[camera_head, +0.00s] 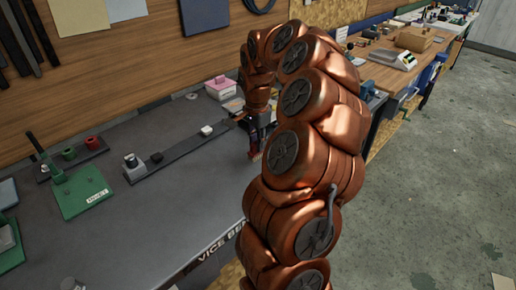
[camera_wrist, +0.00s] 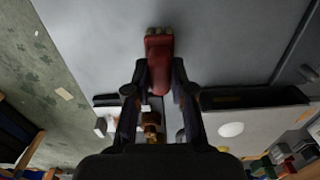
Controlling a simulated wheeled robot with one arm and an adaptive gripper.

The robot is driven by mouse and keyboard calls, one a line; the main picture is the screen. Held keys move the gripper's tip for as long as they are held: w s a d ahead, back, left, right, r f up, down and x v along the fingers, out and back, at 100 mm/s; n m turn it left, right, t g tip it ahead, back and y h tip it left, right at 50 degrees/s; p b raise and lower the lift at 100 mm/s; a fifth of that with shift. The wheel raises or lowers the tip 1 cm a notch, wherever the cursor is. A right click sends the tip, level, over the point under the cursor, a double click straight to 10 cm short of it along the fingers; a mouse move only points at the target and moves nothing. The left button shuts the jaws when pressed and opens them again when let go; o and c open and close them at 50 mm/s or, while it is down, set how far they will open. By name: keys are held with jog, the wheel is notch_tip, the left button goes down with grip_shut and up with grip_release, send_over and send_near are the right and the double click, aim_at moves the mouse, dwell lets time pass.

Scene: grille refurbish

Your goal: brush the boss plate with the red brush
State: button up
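My gripper (camera_wrist: 159,75) is shut on the red brush (camera_wrist: 159,60), which sits between both fingers with its pale bristles toward the top of the wrist view. In the head view, my gripper (camera_head: 258,140) is low over the bench beside the right end of a long dark bar, and a bit of red shows at its fingers. I cannot tell which piece is the boss plate. The dark bar (camera_head: 178,158) carries a metal knob at its left end and small pieces along it. Its right end is hidden behind my arm.
A green stand with a lettered base (camera_head: 82,192) is at the left, with a small tray of red and green pieces (camera_head: 75,157) behind it. A pink-lidded box (camera_head: 220,87) stands by the back wall. The front middle of the grey bench (camera_head: 165,215) is clear.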

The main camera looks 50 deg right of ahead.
grip_shut()
jog(key=shift+r, duration=0.1)
jog(key=shift+r, duration=2.9)
